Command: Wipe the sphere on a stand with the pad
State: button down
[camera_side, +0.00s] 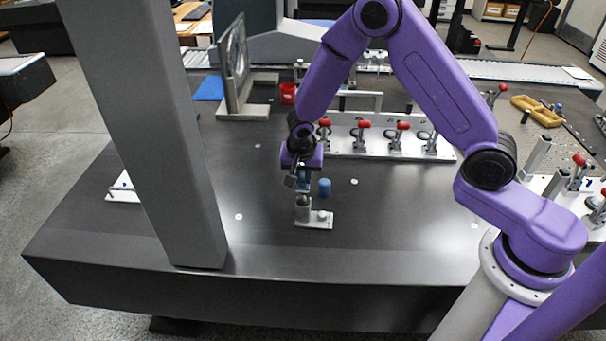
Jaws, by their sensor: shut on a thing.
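My gripper (302,184) points down over the dark table and is shut on a small light-blue piece, which looks like the pad (304,189). Just below it is a small metal fixture, a pale base plate (315,222) with a short grey post (302,210) and a small pale round knob (322,214). I cannot tell which of these is the sphere on a stand, or whether the pad touches the post. A blue cylinder (324,187) stands just right of the gripper, apart from it.
A pale plate with several red-handled clamps (375,148) lies behind the gripper. A thick grey column (160,130) rises at the left. An upright round mirror-like disc (236,62) and a red cup (288,92) stand farther back. The table's front (300,262) is clear.

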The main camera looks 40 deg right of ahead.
jog(key=shift+w+d+f, duration=0.1)
jog(key=shift+w+d, duration=0.2)
jog(key=shift+d, duration=0.2)
dwell(0.3)
jog(key=shift+s+a, duration=0.2)
jog(key=shift+a, duration=0.05)
jog(key=shift+s+a, duration=0.45)
jog(key=shift+a, duration=0.15)
jog(key=shift+s+a, duration=0.1)
jog(key=shift+s, duration=0.05)
jog(key=shift+w, duration=0.2)
dwell(0.4)
jog(key=shift+w+d, duration=0.3)
jog(key=shift+d, duration=0.25)
jog(key=shift+w+d, duration=0.3)
jog(key=shift+d, duration=0.05)
jog(key=shift+s+a, duration=0.1)
jog(key=shift+a, duration=0.05)
jog(key=shift+s+a, duration=0.2)
jog(key=shift+a, duration=0.1)
